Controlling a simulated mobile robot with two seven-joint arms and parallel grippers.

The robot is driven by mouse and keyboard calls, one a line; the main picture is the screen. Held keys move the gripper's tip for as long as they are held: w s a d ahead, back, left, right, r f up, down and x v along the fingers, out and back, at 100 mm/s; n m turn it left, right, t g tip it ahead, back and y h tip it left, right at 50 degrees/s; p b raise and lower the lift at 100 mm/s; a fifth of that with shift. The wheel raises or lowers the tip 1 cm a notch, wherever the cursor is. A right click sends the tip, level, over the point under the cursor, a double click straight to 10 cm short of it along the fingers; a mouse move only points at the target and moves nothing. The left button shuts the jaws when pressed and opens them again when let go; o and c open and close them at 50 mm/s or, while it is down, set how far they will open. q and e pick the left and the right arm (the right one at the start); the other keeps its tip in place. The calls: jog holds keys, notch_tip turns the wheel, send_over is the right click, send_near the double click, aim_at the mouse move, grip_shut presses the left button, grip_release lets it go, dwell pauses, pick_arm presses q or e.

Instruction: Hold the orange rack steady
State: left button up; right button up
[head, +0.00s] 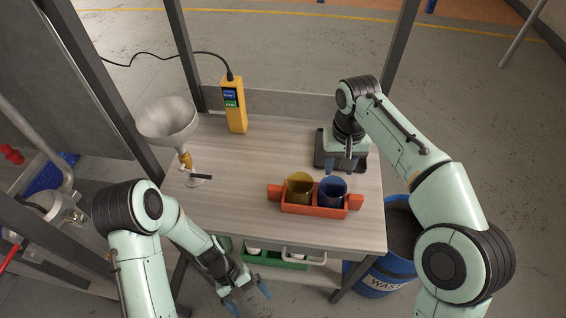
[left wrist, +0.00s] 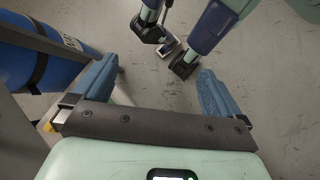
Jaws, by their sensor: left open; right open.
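The orange rack (head: 314,211) sits on the table near its front edge, with a handle block at each end. It holds a yellow cup (head: 299,187) and a blue cup (head: 333,190) side by side. My left gripper (head: 248,300) is open and empty, low in front of the table, apart from the rack. Its two blue fingers (left wrist: 158,88) show spread over bare floor in the left wrist view. My right gripper (head: 343,168) points down over the table behind the rack, close to the blue cup; it is open and does not touch the rack.
A metal funnel (head: 167,122) on a stand and a yellow handheld meter (head: 235,106) stand at the table's left and back. A green tray (head: 262,258) is under the tabletop. A blue waste drum (head: 385,277) stands at the right.

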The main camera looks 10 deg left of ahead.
pick_arm(q)
jog(key=w+d+r+h, duration=0.2)
jog(key=w+r+h, duration=0.15)
jog(key=r, duration=0.45)
notch_tip(320, 180, up, 23)
jog(key=m+t+y, duration=0.5)
jog(key=m+y, duration=0.5)
jog(key=m, duration=1.5)
send_over(282, 188)
notch_tip(282, 188, down, 13)
jog(key=shift+r, duration=0.15)
